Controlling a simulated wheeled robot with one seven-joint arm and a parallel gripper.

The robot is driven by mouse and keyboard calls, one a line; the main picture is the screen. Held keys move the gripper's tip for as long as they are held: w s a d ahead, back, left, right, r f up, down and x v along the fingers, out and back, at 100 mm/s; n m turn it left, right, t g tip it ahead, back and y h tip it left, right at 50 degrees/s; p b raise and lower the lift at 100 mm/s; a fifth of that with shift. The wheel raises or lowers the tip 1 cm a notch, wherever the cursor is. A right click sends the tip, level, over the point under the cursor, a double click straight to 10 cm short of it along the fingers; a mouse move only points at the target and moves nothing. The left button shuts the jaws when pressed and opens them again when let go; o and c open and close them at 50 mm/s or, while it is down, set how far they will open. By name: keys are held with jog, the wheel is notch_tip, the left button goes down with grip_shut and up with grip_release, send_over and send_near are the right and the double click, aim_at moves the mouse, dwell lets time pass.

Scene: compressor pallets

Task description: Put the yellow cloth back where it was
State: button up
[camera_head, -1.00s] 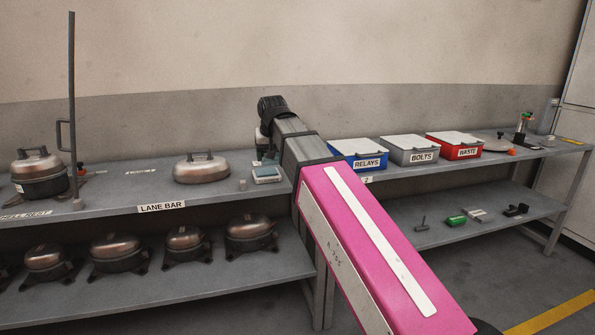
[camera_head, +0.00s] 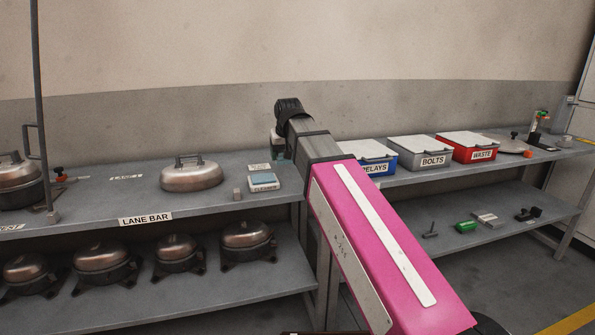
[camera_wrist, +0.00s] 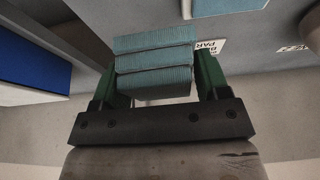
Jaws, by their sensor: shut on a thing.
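My gripper (camera_wrist: 155,75) is shut on a folded light blue-teal cloth (camera_wrist: 153,66), ribbed in layers, between its two green fingers. In the head view my gripper's end is mostly hidden behind my arm, near the back of the bench. A similar blue pad shows at the top of the wrist view (camera_wrist: 225,8), beyond the held cloth. I see no yellow cloth in either view.
Blue RELAYS (camera_head: 376,168), grey BOLTS (camera_head: 432,160) and red WASTE (camera_head: 482,154) bins stand to the right. A tall post (camera_head: 39,110) rises at the left.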

send_over(297, 176)
jog(key=s, duration=0.1)
notch_tip(297, 176, down, 3)
jog(key=shift+s+d+f, duration=0.1)
jog(key=shift+s, duration=0.05)
jog(key=shift+f, duration=1.95)
jog(key=shift+f, duration=0.1)
jog(key=o, duration=0.9)
jog(key=v, duration=1.2)
